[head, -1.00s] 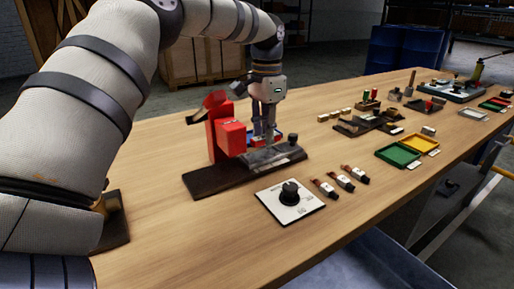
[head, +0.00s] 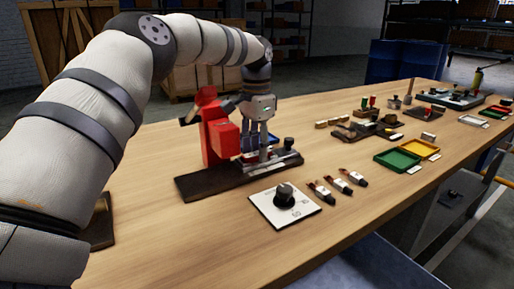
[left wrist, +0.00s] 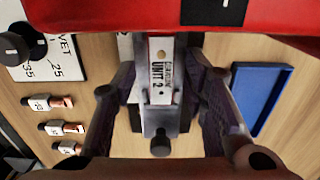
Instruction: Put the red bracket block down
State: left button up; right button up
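My left gripper (head: 258,150) points down over the grey clamp fixture (head: 272,162) beside the red press (head: 220,142). In the left wrist view its two fingers (left wrist: 163,105) are apart. The grey fixture plate (left wrist: 160,80), labelled as unit 2, shows between and below them. I see nothing gripped. I cannot make out a separate red bracket block. The wide red part at the top of the left wrist view (left wrist: 130,14) looks like the press body. A blue tray (left wrist: 262,98) lies to the right there, its visible floor empty. My right gripper is out of view.
A white dial plate (head: 285,206) with a black knob lies in front of the press, with several small tagged parts (head: 338,187) to its right. Green (head: 397,160) and yellow (head: 420,149) trays stand farther right. The front wooden tabletop (head: 200,235) is clear.

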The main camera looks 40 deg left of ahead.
aim_at(256, 153)
pick_arm(q)
notch_tip(256, 153, up, 12)
jog(key=shift+r+p, duration=0.15)
jog(key=shift+p, duration=0.15)
dwell(0.5)
